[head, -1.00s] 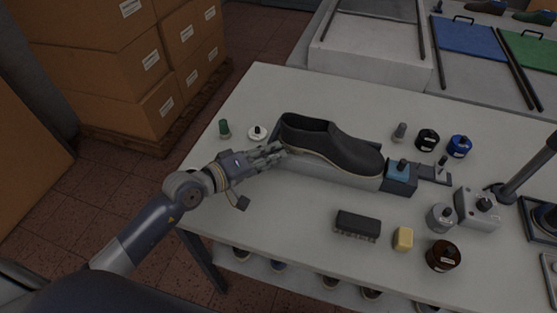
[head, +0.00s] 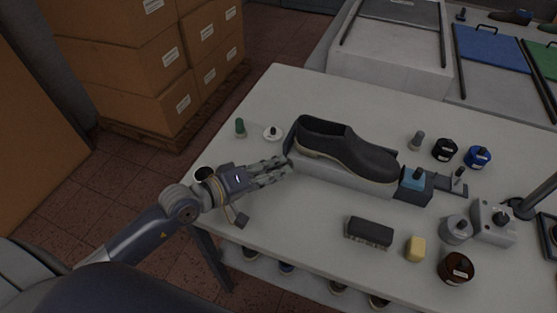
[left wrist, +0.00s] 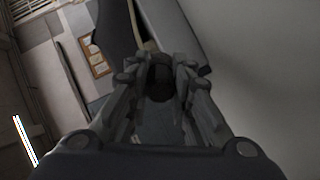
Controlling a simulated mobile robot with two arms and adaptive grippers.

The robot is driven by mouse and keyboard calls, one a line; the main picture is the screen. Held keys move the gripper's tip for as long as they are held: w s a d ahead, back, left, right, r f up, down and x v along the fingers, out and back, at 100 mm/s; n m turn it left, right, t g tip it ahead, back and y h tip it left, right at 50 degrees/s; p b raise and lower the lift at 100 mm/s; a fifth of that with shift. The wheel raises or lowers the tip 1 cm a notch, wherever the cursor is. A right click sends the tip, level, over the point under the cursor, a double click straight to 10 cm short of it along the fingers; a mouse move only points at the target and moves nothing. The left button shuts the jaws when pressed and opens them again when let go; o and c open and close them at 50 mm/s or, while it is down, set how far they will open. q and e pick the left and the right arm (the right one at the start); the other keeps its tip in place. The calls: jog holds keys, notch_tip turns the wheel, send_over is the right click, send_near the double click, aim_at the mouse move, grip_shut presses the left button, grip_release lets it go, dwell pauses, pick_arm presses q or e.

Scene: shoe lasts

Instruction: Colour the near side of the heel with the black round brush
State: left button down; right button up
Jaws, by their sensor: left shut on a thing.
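The black shoe (head: 352,150) with a pale sole edge lies on a grey holder (head: 345,177), its heel end to the left and its toe at the blue block (head: 413,179). My left gripper (head: 284,167) is just left of and nearer than the heel, its fingers pointing at it. In the left wrist view its fingers close on a dark round thing (left wrist: 160,78), apparently the black round brush; most of it is hidden. I cannot tell whether it touches the heel. Part of the shoe shows beyond the fingers (left wrist: 116,28). My right gripper is not in view.
A dark bristled brush (head: 369,231), a yellow block (head: 415,248) and a brown jar (head: 456,268) stand at the front. A green-topped item (head: 240,127) and a white disc (head: 272,133) are behind the gripper. Black (head: 445,149) and blue (head: 477,157) jars stand right.

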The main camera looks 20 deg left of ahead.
pick_arm(q)
jog(key=shift+s, duration=0.6)
jog(key=shift+s, duration=1.5)
jog(key=shift+w, duration=0.1)
jog(key=shift+w+d+b, duration=0.1)
jog(key=shift+w+b, duration=1.2)
jog(key=shift+w, duration=2.6)
jog(key=shift+w, duration=0.5)
